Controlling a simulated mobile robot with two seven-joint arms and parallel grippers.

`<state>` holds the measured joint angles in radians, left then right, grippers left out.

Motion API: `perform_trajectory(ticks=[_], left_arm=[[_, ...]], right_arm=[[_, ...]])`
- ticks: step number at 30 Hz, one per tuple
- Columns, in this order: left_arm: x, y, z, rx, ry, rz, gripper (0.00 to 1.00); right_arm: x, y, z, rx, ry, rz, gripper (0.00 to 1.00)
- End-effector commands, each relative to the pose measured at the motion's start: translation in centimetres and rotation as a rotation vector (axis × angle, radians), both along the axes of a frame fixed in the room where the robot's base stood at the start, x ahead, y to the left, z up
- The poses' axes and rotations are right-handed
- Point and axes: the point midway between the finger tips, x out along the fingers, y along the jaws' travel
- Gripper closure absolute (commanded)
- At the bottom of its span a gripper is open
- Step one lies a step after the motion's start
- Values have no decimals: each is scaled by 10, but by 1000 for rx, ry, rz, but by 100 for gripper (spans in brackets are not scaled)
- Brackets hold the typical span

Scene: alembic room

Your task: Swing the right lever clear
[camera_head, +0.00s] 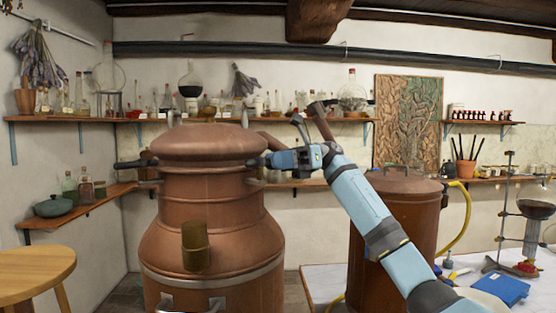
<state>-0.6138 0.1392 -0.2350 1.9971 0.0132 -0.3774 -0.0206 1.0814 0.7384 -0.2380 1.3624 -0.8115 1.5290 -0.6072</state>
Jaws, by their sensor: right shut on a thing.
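A large copper still (212,225) stands left of centre with its domed lid (205,140) on. The left lever (130,164), with a dark handle, sticks out to the left of the still just below the lid. My right gripper (270,161) is at the right side of the still at the same height. It is shut on the right lever (256,163), which is mostly hidden by the fingers. My right arm comes in from the lower right. My left gripper is not in view.
A second copper vessel (405,215) stands behind my right arm, with a yellow hose (464,220). A white table (323,282) is at the lower right. A wooden stool (35,264) is at the left. Wall shelves with glassware run behind the still.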

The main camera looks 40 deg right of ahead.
Motion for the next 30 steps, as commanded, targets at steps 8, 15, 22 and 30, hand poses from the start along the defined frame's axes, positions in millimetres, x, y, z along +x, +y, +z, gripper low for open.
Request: perform_trajectory(ticks=[8,15,22,30], left_arm=[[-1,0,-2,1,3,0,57],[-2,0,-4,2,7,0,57],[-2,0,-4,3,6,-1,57],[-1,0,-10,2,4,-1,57]], right_arm=[[0,1,-1,-1,1,4,100],[0,1,-1,-1,1,3,58],[0,0,0,-1,1,2,58],[0,-35,-1,0,1,-1,58]])
